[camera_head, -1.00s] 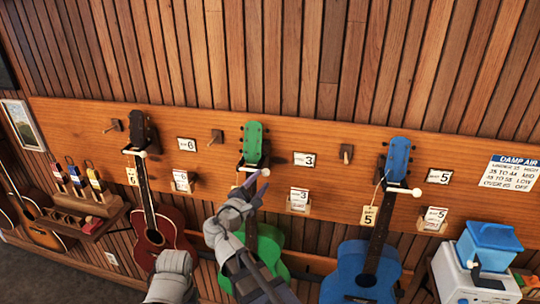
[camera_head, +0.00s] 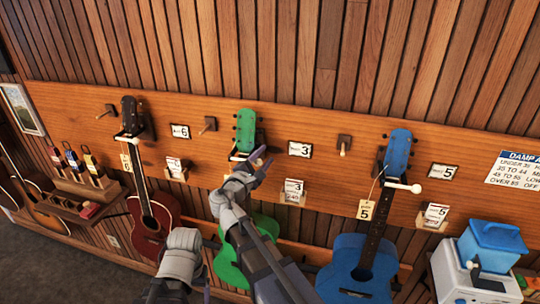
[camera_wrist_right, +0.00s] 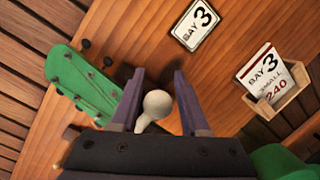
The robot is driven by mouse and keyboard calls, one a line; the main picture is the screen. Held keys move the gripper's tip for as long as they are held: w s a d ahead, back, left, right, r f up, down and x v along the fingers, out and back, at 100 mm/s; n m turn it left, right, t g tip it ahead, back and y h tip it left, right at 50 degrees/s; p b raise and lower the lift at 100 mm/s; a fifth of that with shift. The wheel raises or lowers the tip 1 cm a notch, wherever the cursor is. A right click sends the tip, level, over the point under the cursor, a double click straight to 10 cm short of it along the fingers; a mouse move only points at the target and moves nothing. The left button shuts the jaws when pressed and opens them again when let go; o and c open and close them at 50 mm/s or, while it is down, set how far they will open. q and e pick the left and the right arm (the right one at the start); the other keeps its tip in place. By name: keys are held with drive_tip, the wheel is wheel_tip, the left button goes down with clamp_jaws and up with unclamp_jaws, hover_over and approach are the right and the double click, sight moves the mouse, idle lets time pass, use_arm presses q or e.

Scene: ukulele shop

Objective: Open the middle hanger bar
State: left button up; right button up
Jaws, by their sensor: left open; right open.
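The middle hanger bar (camera_head: 238,157) crosses in front of the neck of the green ukulele (camera_head: 246,130) in the bay marked 3. In the right wrist view its white round knob (camera_wrist_right: 157,104) sits between my right gripper's two purple fingers (camera_wrist_right: 152,98). The fingers are apart, with a gap beside the knob. In the head view my right gripper (camera_head: 258,160) hides the bar's knob end. My left gripper (camera_head: 186,288) is low, in front of the wall and away from the bar; its fingertips are hard to make out.
A dark red ukulele (camera_head: 152,215) hangs to the left and a blue ukulele (camera_head: 360,265) to the right, each behind its own white bar. A bay 3 card holder (camera_head: 292,193) sits right of my right gripper. A blue-topped box (camera_head: 492,245) stands lower right.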

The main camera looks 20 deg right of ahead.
drive_tip(key=shift+s+a+r, duration=0.1)
drive_tip(key=shift+a, duration=0.15)
clamp_jaws()
idle(1.2)
